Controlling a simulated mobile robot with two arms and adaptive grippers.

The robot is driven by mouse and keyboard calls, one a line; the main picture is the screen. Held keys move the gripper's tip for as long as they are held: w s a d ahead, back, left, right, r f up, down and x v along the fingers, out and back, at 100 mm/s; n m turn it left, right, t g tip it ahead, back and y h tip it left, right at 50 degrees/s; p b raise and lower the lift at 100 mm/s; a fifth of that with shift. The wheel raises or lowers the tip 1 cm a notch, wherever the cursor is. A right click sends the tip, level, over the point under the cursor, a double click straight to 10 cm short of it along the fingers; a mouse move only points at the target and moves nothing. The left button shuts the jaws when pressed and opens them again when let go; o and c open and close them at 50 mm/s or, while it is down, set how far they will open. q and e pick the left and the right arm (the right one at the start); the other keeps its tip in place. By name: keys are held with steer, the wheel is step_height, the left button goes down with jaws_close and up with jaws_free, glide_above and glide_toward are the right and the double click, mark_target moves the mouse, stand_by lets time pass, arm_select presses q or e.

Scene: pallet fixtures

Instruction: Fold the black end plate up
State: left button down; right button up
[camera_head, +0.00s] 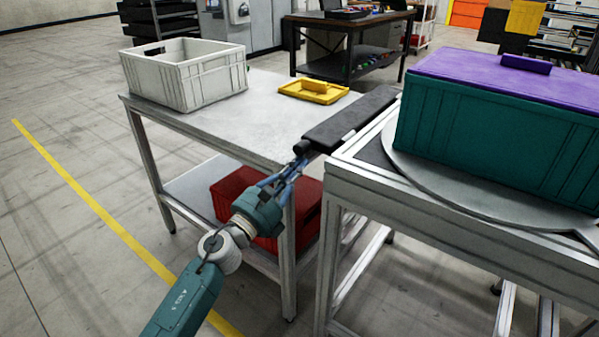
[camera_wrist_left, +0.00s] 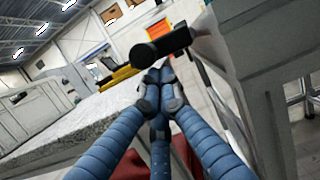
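The black end plate (camera_head: 352,117) is a long, flat dark bar. In the head view it lies about level along the left side of the right-hand metal fixture table. A round black knob (camera_head: 301,147) sits at its near end. In the left wrist view the knob (camera_wrist_left: 143,54) and the dark bar show just above my fingertips. My left gripper (camera_head: 298,164) has blue fingers and is just below the knob. In the wrist view its fingertips (camera_wrist_left: 158,88) come together with nothing seen between them. Whether they touch the knob is unclear. My right gripper is out of view.
A teal crate with a purple lid (camera_head: 508,82) stands on a round plate (camera_head: 425,180) on the fixture table.

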mark_target(296, 148)
arm_select(q)
steer(key=r+m+b, duration=0.1)
steer(key=m, duration=0.2)
steer(key=r+m+g+h+b, duration=0.1)
steer(key=r+m, duration=0.1)
steer(key=r+m+g+h+b, duration=0.1)
steer(key=m, duration=0.2)
steer(key=shift+w+a+r+m, duration=0.15)
steer(key=shift+w+a+m, duration=0.15)
steer(key=shift+a, duration=0.1)
steer(key=shift+s+d+r+m+g+b, duration=0.45)
steer(key=shift+r+m, duration=0.3)
steer(key=shift+m, duration=1)
steer(key=shift+s+d+r+m+g+b, duration=0.2)
steer(key=shift+r+m+g, duration=0.45)
steer(key=shift+m, duration=1.05)
steer(key=shift+s+d+r+m+g+b, duration=0.3)
steer(key=shift+r+m, duration=0.5)
steer(key=shift+m, duration=0.95)
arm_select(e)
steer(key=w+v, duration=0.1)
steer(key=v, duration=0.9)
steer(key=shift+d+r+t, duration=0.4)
arm_select(q)
steer(key=shift+w+d, duration=0.1)
steer(key=shift+d, duration=0.05)
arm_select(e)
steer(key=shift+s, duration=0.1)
